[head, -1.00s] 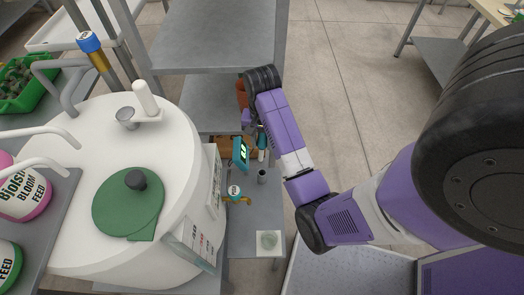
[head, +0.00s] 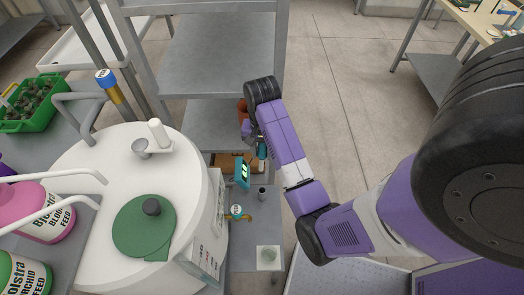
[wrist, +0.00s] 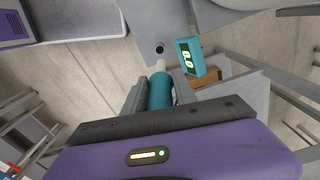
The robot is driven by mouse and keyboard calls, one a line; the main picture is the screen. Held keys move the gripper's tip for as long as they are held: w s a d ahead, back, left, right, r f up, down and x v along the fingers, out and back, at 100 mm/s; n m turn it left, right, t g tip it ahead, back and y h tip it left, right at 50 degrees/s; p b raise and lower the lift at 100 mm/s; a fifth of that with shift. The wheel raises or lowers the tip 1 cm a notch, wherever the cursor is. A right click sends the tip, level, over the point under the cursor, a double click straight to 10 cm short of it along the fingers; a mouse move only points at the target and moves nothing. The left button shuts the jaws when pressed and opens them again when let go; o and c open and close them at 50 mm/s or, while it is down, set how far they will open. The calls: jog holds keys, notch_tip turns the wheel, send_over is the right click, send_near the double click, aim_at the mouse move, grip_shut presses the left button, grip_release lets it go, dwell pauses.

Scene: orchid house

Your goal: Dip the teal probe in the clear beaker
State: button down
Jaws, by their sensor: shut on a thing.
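My gripper (wrist: 158,100) is shut on the teal probe (wrist: 160,88), whose pale tip points away from the wrist camera. In the head view the teal probe (head: 262,150) shows beside my gripper, partly hidden by the arm. A dark-rimmed grey cup (head: 262,192) stands on the grey shelf below the probe; its dark opening (wrist: 160,49) lies just past the tip in the wrist view. A small clear round vessel on a pale square, seemingly the clear beaker (head: 268,255), stands nearer the shelf's front edge. Its contents are too small to tell.
A teal meter (head: 243,175) with a lit display stands left of the probe, also in the wrist view (wrist: 190,57). A brown box (head: 236,160) lies behind.

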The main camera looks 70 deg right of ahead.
jog(key=shift+r+p, duration=2.8)
jog(key=shift+p, duration=0.15)
jog(key=shift+f, duration=0.1)
